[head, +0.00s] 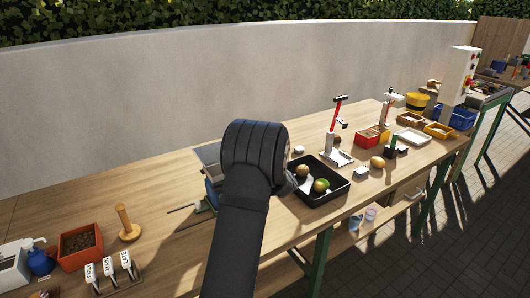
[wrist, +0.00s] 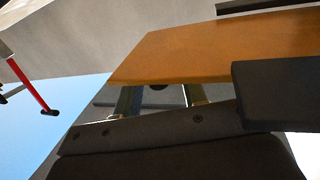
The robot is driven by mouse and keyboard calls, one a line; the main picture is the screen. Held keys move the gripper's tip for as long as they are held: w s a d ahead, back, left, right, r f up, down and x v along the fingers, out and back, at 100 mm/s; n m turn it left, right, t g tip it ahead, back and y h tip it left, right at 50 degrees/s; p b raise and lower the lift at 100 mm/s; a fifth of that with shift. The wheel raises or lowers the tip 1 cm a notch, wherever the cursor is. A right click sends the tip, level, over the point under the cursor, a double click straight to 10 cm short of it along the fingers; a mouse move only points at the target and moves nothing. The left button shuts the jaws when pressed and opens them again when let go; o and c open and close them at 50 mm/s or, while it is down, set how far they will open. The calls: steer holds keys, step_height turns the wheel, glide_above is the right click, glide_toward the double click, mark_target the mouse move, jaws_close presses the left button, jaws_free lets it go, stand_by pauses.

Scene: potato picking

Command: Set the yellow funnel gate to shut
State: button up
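A flat orange-yellow plate (wrist: 190,52), which looks like the yellow funnel gate, fills the upper middle of the wrist view. My gripper (wrist: 268,45) shows there as a dark finger (wrist: 278,95) at right and a dark bar at the top right edge, with the plate between them. The fingers stand apart; a thin grey strip shows between the plate and the upper bar. I cannot tell whether the lower finger touches the plate. Whether the gate is open or shut cannot be read. In the head view my black arm hides the gripper, the gate and most of the grey funnel (head: 208,154).
A black tray (head: 318,199) with potatoes stands right of my arm. A red-handled press (head: 335,130) stands behind it, with small boxes further right. A terracotta box (head: 80,246), a wooden peg (head: 127,222) and white labelled tags (head: 108,270) are at left. A wall runs behind the table.

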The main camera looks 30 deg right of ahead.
jaws_close()
steer(key=shift+a, duration=2.15)
jaws_free()
steer(key=shift+s, duration=0.1)
steer(key=v, duration=1.7)
